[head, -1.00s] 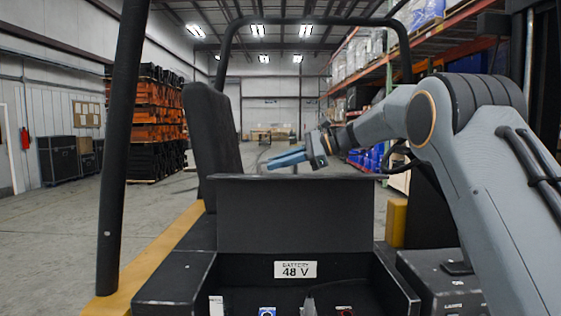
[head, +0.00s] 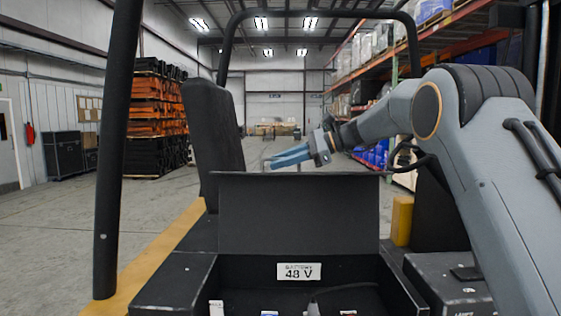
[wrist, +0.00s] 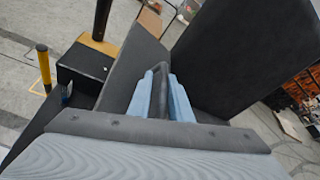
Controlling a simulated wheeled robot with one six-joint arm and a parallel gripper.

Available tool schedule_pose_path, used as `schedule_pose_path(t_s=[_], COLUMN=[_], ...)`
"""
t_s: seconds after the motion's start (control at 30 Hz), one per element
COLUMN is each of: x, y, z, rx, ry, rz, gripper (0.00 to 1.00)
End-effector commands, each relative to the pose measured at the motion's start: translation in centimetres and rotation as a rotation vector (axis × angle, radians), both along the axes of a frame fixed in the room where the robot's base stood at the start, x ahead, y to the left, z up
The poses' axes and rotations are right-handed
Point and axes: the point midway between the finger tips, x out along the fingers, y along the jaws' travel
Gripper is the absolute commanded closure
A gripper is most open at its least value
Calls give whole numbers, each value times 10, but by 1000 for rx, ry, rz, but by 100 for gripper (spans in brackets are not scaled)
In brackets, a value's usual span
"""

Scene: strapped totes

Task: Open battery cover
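The battery cover (head: 298,215) is a flat black panel, standing raised at the back of the battery compartment (head: 298,271) in the head view. A "BATTERY 48 V" label shows on the compartment's far wall, which is open towards me. My gripper (head: 290,157) has blue fingers and sits just above and beyond the cover's top edge, pointing left. In the wrist view the fingers (wrist: 160,98) stand either side of a dark bar (wrist: 160,80) that fills the gap. It looks like the cover's handle. Its join to the cover is hidden.
The black seat back (head: 214,140) stands left of my gripper, and close on the right of the wrist view (wrist: 245,45). A black post (head: 118,150) rises at left. Black boxes (head: 172,287) flank the compartment. A cable and white tags show low inside it.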

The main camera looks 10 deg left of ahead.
Motion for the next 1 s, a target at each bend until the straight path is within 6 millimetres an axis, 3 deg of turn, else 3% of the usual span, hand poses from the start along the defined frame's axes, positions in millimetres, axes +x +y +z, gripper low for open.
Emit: schedule_pose_path(t_s=[0.27, 0.7, 1.0], x=[-1, -3, -4], y=[-4, -64, -72], z=[2, 23, 28], rx=[0, 0, 0], ry=[-3, -2, -1], rz=[3, 1, 1], gripper=[83, 83, 83])
